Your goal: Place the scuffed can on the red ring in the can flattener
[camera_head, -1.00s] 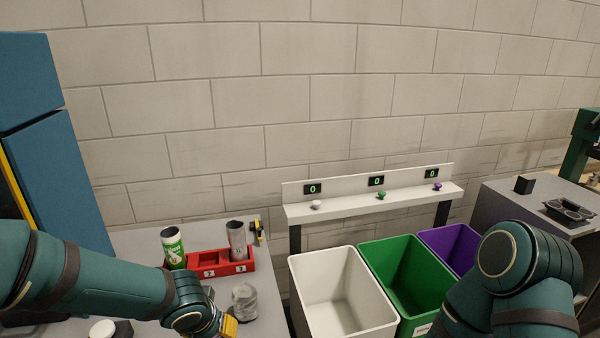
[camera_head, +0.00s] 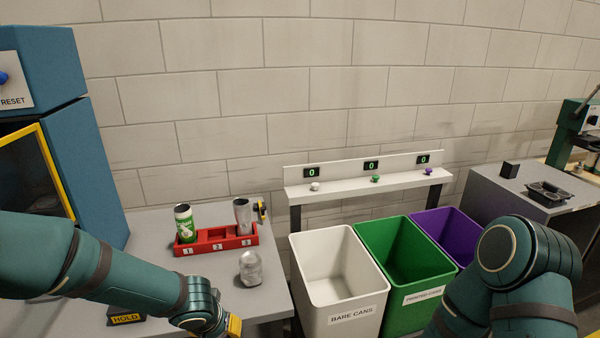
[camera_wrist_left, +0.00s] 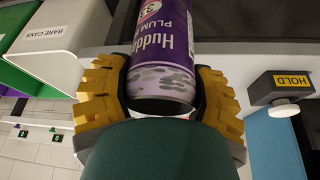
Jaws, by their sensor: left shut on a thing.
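My left gripper (camera_wrist_left: 160,88) is shut on a purple can (camera_wrist_left: 163,45) with white lettering and grey scuffed patches near its lower rim. The yellow finger pads press it from both sides in the left wrist view. In the head view only a yellow part of my left gripper (camera_head: 234,326) shows at the bottom edge, and the can is out of sight. A green machine with a lever (camera_head: 578,135) stands at the far right edge; I cannot tell whether it is the can flattener. No red ring is visible. My right arm shows, but its gripper is out of view.
A red rack (camera_head: 217,246) holds a green can (camera_head: 186,225) in slot 1 and a grey can (camera_head: 242,215) in slot 3. White (camera_head: 345,312), green (camera_head: 400,295) and purple (camera_head: 462,225) bins stand right of the table. A HOLD button (camera_wrist_left: 287,88) is nearby.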

